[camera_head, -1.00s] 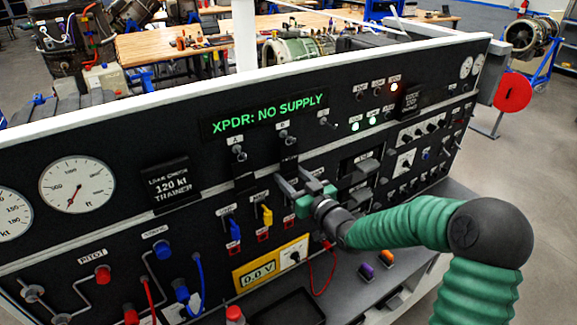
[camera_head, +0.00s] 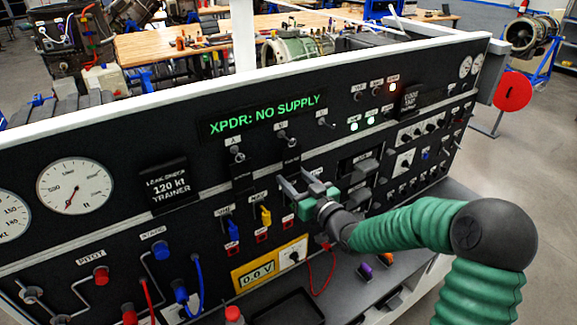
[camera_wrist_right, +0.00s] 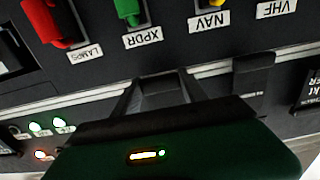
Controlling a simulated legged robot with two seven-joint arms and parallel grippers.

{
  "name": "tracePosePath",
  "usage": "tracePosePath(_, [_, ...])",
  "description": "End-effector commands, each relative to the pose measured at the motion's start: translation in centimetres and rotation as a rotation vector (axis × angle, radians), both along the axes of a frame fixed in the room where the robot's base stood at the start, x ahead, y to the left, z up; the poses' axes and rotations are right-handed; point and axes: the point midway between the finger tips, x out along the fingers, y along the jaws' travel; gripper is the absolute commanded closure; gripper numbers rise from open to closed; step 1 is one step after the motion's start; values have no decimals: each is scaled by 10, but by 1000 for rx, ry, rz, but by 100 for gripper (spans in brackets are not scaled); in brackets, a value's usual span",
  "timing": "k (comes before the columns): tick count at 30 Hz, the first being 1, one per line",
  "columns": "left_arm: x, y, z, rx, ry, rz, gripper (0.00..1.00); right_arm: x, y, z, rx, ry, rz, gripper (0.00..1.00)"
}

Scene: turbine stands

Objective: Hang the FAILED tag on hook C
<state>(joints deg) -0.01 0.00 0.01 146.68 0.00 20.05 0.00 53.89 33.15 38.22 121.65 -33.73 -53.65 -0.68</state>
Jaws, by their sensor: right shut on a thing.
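Three small hooks labelled A (camera_head: 238,156), B (camera_head: 283,138) and C (camera_head: 325,123) stick out of the black panel below the green display. My right gripper (camera_head: 296,187) is at the panel below hook B, shut on a dark tag (camera_wrist_right: 162,88) that shows between its fingers in the wrist view. Dark material (camera_head: 291,158) shows between hook B and the gripper. I cannot tell whether it hangs on the hook. Another dark tag (camera_wrist_right: 254,75) is beside the gripper, below hook A. No FAILED lettering is readable. My left gripper is not in view.
The display (camera_head: 268,116) reads "XPDR: NO SUPPLY". Blue (camera_head: 232,229) and yellow (camera_head: 266,215) switches and a yellow meter (camera_head: 254,275) sit below the gripper. Grey levers (camera_head: 365,170) stand out to its right. The panel around hook C looks clear.

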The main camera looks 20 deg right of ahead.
Motion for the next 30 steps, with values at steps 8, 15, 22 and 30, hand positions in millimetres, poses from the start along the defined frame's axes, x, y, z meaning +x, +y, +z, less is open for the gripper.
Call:
tracePosePath(8, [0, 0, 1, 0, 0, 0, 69, -2, 1, 0, 0, 0, 1, 100])
tracePosePath(15, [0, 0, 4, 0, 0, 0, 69, -17, -2, 1, 0, -1, 1, 100])
tracePosePath(22, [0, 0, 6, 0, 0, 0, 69, -28, -3, 0, 1, 0, 1, 100])
tracePosePath(30, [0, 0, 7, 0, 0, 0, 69, -28, -3, 0, 1, 1, 2, 100])
